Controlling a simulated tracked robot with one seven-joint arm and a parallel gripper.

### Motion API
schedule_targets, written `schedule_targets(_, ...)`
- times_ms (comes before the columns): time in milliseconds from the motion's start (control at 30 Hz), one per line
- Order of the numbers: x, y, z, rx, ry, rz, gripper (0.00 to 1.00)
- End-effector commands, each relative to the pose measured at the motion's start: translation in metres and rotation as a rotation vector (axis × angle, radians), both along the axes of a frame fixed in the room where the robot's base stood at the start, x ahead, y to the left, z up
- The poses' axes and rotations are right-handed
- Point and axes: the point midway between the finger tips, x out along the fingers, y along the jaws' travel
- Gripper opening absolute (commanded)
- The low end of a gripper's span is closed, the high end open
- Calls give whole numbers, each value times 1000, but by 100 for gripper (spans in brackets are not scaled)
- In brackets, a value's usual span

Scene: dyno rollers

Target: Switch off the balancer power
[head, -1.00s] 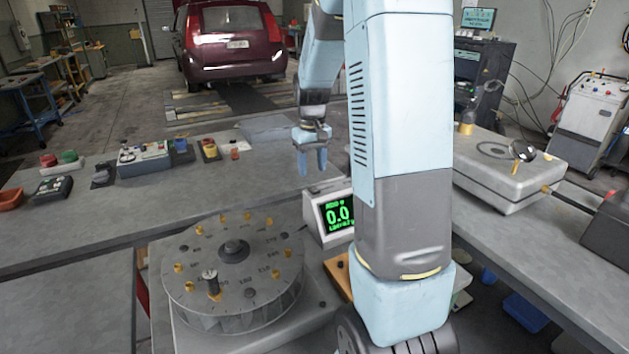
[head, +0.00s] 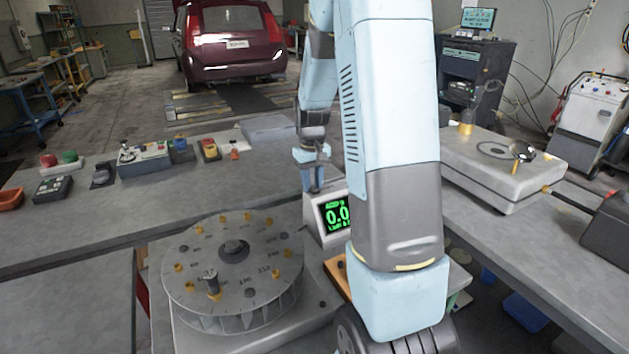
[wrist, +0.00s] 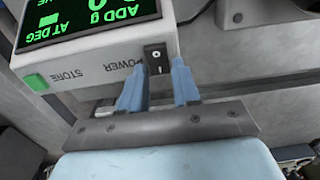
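The balancer display box (head: 312,220) stands behind the drum and its screen (head: 338,215) is lit green, reading "ADD g" and 0.0. In the wrist view its front panel (wrist: 110,62) appears upside down, with a green STORE button (wrist: 36,82) and a black rocker power switch (wrist: 156,60) beside the word POWER. My gripper (head: 313,186) is at the top of the box. In the wrist view my gripper (wrist: 159,72) has its blue fingers apart and empty, one on each side of the switch in the picture. I cannot tell whether they touch the panel.
The balancer's round drum (head: 205,255), with yellow weights and a numbered rim, stands in front of the box. A long grey bench (head: 130,215) behind holds several control boxes. A grey case with a dial plate (head: 500,170) sits on the right bench. A red van is parked behind.

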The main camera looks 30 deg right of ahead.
Motion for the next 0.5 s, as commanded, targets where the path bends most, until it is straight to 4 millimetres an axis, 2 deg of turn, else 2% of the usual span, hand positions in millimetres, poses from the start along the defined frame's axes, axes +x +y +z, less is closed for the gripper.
schedule_targets(67,0,0,0,0,0,0,23)
schedule_targets(300,0,0,0,0,0,0,0)
schedule_targets(500,-1,0,0,1,-14,-1,0)
